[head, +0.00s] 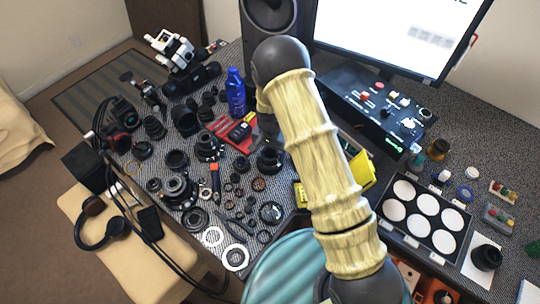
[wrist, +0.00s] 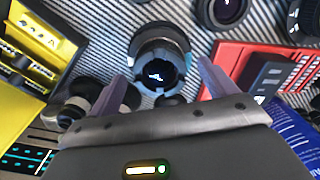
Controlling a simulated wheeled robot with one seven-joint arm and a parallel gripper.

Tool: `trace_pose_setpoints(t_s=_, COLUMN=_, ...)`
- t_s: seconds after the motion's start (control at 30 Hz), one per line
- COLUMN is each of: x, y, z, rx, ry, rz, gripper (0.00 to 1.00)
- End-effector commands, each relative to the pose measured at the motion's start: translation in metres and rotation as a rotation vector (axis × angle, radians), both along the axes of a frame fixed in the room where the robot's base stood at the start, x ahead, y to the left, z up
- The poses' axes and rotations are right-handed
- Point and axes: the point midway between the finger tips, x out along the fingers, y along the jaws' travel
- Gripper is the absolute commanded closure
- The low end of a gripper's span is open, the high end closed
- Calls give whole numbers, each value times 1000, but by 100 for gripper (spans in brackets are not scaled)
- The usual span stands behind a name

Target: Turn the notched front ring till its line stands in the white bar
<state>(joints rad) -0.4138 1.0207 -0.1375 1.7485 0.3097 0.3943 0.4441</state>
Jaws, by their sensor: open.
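A dark upright lens (wrist: 152,36) stands on the striped cloth in the wrist view, with a round front opening and a pale reflection inside. My gripper (wrist: 160,76) is open, one finger on each side of the lens's near part in the picture. I see no clear contact. In the head view what looks like the same lens (head: 268,162) stands just left of my arm, and my arm hides most of the gripper.
A red tray (wrist: 232,62) lies right of the lens, and a yellow case (wrist: 62,22) lies left. A blue bottle (head: 235,92) stands behind. Several loose lenses and rings (head: 176,188) crowd the table's left. A black tray of white discs (head: 384,232) is at right.

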Motion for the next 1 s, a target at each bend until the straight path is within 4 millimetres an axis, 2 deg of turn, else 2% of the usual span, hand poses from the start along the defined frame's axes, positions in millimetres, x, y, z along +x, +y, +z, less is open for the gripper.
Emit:
trace_pose_setpoints(t_s=0.17, x=1, y=1, z=25, rx=1, ry=-5, rz=0, gripper=16)
trace_pose_setpoints(t_s=0.8, x=1, y=1, z=148, rx=2, ry=-4, rz=0, gripper=16)
trace_pose_setpoints(t_s=1.0, x=0, y=0, z=165, rx=1, ry=-1, rz=-1, gripper=16)
